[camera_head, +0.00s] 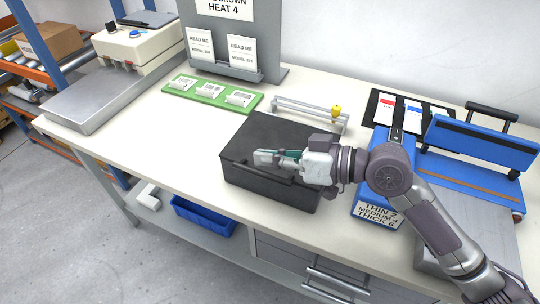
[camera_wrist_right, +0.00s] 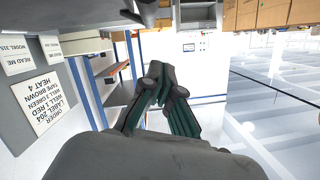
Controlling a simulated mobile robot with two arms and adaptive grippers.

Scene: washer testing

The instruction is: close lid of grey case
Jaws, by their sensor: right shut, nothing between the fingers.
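The dark grey case (camera_head: 268,195) stands on the white bench in the middle of the head view. Its lid (camera_head: 262,134) lies flat over the box and looks closed, with a handle on the front side. My right gripper (camera_head: 259,157) is shut and empty. It appears over the front part of the lid, pointing left; I cannot tell if it touches the lid. The gripper and wrist hide part of the case's right front. In the right wrist view the shut fingers (camera_wrist_right: 165,88) show, but the case does not. My left gripper is not in view.
A blue box (camera_head: 374,205) stands close to the right of the case, under my right arm. A metal rack (camera_head: 308,112) with a yellow piece is behind the case. A green tray (camera_head: 212,93) with labels lies back left. The bench left of the case is clear.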

